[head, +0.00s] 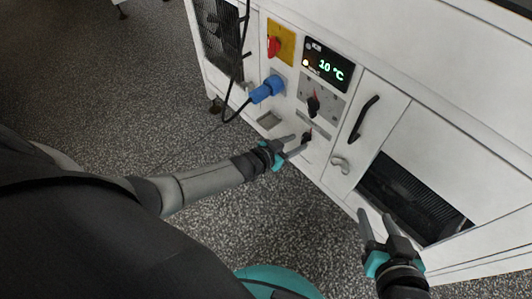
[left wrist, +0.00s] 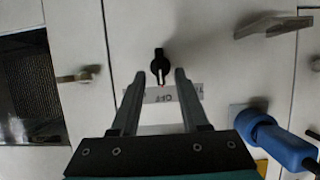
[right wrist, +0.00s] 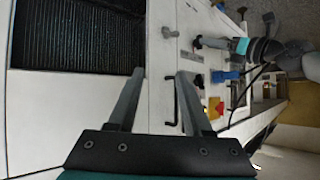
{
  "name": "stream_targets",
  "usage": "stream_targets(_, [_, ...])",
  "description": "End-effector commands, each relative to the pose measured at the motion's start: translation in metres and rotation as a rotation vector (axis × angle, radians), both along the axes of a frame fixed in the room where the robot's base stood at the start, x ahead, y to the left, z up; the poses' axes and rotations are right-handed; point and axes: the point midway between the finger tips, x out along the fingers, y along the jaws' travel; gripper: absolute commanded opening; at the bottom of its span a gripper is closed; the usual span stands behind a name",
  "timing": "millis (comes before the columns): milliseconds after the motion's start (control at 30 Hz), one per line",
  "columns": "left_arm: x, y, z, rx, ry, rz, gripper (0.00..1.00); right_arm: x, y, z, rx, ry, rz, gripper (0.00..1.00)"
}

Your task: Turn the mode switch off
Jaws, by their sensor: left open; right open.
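A small black rotary switch (head: 307,135) sits low on the white machine front; I take it as the mode switch. In the left wrist view the switch (left wrist: 160,62) has a pale pointer aimed down toward a label plate (left wrist: 160,95), its tip by a red mark; the lettering seems to read OFF, inverted. My left gripper (head: 299,145) is open, its fingertips either side of the switch in the left wrist view; contact cannot be told. A larger black knob with red (head: 313,104) sits above. My right gripper (head: 375,213) is open and empty, before the lower right panel.
A blue plug (head: 267,89) with a black cable sits left of the knobs, near a small tray-like bracket (head: 269,121). A red switch on yellow (head: 274,46) and a 10 °C display (head: 327,65) are above. A black door handle (head: 363,119) and metal latch (head: 340,163) stick out at right.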

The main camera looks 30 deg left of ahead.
Motion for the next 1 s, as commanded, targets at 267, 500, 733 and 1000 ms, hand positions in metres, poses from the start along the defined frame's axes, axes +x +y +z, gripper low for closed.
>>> stream_targets(267, [-0.013,0.005,0.008,0.0,-0.001,0.001,0.45,-0.01,-0.021,0.0,-0.079,0.149,-0.021,0.5])
stream_targets(500, [-0.025,0.009,0.012,0.001,0.0,0.0,0.45,-0.024,-0.039,0.0,-0.141,0.283,-0.043,0.5])
stream_targets(733, [-0.036,0.014,0.018,0.001,-0.001,0.0,0.45,-0.041,-0.057,0.005,-0.196,0.413,-0.07,0.5])
stream_targets(1000, [-0.066,0.024,0.032,0.0,0.001,0.0,0.45,-0.053,-0.07,-0.017,-0.238,0.554,-0.088,0.5])
